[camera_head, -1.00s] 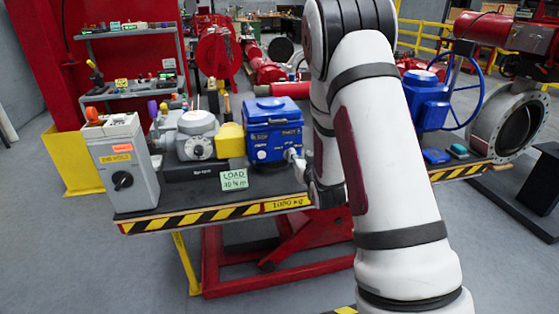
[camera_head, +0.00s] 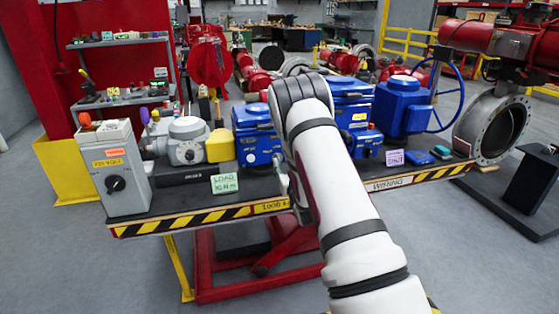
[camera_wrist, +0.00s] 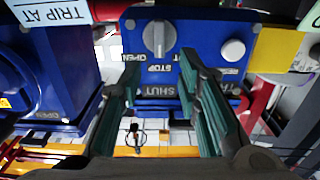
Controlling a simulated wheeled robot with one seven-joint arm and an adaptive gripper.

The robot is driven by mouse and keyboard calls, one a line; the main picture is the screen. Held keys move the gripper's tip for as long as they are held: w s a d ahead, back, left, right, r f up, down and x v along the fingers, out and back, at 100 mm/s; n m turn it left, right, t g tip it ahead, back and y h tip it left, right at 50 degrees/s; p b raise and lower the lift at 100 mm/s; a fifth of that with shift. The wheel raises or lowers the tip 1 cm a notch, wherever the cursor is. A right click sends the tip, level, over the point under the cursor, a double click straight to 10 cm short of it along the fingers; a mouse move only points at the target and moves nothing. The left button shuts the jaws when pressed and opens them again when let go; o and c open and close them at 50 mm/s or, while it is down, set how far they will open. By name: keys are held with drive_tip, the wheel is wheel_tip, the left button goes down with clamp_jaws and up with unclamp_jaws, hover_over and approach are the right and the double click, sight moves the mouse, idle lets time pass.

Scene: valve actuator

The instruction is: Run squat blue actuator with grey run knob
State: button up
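The squat blue actuator (camera_head: 256,119) stands on the cart left of my arm. The wrist view, which looks upside down, shows its blue front (camera_wrist: 150,75) with the grey run knob (camera_wrist: 159,38) and a white button (camera_wrist: 233,50) by RESET. OPEN, STOP and SHUT lettering surrounds the knob. In the head view the grey knob (camera_head: 278,159) is at the edge of my arm. My gripper (camera_wrist: 160,72) is open, its fingers apart below the knob in the wrist picture, with nothing between them. Whether it touches the actuator cannot be told. In the head view my arm mostly hides it.
Another blue actuator (camera_head: 352,90) stands right of my arm, and a blue one with a handwheel (camera_head: 403,108) beyond it. A yellow box (camera_head: 220,147), a grey actuator (camera_head: 188,130) and a grey switch box (camera_head: 117,170) stand left. The striped cart edge (camera_head: 190,220) runs in front.

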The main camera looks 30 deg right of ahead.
sight(279, 157)
drive_tip(key=shift+x, duration=2.65)
clamp_jaws()
